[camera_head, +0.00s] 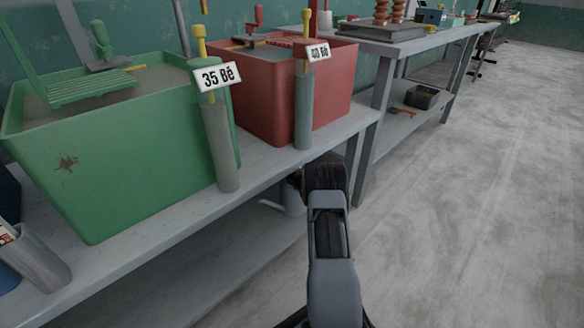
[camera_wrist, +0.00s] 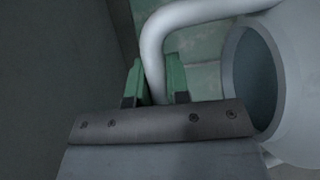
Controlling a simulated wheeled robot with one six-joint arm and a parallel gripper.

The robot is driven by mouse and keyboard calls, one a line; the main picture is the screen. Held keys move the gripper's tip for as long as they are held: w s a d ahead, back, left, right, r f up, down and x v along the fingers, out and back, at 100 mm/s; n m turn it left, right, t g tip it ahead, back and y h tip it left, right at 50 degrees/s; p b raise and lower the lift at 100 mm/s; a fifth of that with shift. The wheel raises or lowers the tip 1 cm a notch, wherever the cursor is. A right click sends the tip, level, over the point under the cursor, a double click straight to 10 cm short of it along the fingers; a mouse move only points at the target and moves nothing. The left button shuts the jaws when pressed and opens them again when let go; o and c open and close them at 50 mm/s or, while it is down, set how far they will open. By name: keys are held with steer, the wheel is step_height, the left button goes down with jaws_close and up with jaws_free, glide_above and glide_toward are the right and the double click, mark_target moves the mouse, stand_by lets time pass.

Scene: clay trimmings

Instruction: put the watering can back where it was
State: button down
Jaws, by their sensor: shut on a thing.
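The watering can (camera_head: 291,201) is light grey. In the head view only a small part of it shows, below the bench top's front edge and beside my arm. My gripper (camera_wrist: 155,85) has green fingers, one on each side of the can's curved tube handle (camera_wrist: 153,52), and is shut on it. The can's round open mouth (camera_wrist: 252,75) faces the camera at the right of the wrist view. In the head view my wrist hides the fingers and much of the can. I cannot tell whether the can touches the lower shelf.
A green tub (camera_head: 110,165) and a red tub (camera_head: 262,95) stand on the grey bench (camera_head: 160,232), with grey cylinders labelled "35 Bé" and "40 Bé" in front. A lower shelf (camera_head: 215,275) runs underneath. Another bench (camera_head: 420,42) stands beyond. The floor at right is clear.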

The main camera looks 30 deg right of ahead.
stand_by(0.5)
steer(key=c, duration=1.1)
jaws_free()
steer(key=shift+f, duration=0.1)
steer(key=s+a+p, duration=0.2)
steer(key=s+p, duration=0.3)
steer(key=s, duration=0.8)
steer(key=shift+s+a, duration=0.15)
steer(key=shift+s, duration=0.2)
steer(key=shift+f, duration=0.1)
